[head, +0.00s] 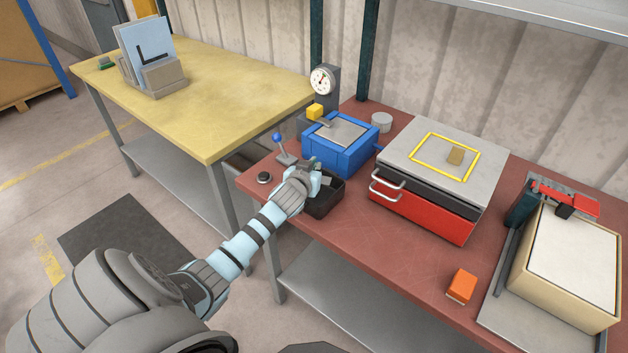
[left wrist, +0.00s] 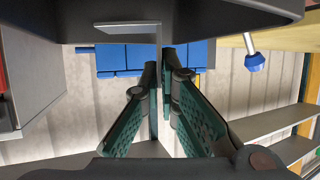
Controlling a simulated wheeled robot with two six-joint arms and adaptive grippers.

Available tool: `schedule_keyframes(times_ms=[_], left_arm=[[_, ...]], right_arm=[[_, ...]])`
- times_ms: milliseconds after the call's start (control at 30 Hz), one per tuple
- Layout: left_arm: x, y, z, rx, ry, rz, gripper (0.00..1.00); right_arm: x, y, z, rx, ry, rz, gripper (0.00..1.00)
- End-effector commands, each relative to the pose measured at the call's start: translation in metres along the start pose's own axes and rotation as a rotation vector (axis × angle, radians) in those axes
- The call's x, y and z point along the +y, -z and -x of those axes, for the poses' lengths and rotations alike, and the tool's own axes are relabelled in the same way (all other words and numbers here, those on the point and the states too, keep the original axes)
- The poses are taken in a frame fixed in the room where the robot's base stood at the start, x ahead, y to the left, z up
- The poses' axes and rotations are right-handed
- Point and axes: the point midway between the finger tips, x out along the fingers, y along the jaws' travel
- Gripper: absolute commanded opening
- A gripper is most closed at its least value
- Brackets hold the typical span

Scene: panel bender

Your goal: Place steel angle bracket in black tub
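The black tub (head: 324,206) stands on the red-brown bench, in front of the blue machine. The steel angle bracket (head: 327,182) shows as a small pale grey piece against the tub's dark inside. In the left wrist view, one flange of the bracket (left wrist: 127,28) lies across the dark tub (left wrist: 220,14). Its other flange runs almost edge-on between the close fingertips of my left gripper (left wrist: 161,72). Whether the bracket touches the tub floor is hidden. My right gripper is not in view.
The blue machine (head: 341,148) and a blue-knobbed lever (head: 283,150) stand close behind and left of the tub. A red case (head: 424,207) with a grey lid is to the right. An orange block (head: 461,286) lies near the front edge. Bench between is clear.

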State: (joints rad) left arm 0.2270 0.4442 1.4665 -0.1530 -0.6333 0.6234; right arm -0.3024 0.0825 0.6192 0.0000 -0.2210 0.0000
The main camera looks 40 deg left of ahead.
Motion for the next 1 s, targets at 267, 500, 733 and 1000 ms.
schedule_keyframes(times_ms=[267, 500, 733, 1000], left_arm=[[0.001, -0.038, -0.015, -0.001, -0.001, 0.001, 0.0], [0.001, -0.039, -0.016, -0.002, 0.0, 0.001, 0.0], [0.001, -0.038, -0.016, -0.002, 0.0, 0.001, 0.25], [0.001, -0.037, -0.015, -0.002, 0.0, 0.001, 0.25]], right_arm=[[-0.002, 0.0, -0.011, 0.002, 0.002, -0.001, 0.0], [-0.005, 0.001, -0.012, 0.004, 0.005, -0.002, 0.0], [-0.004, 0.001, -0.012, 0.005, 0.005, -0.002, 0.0], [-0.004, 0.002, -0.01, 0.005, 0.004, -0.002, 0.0]])
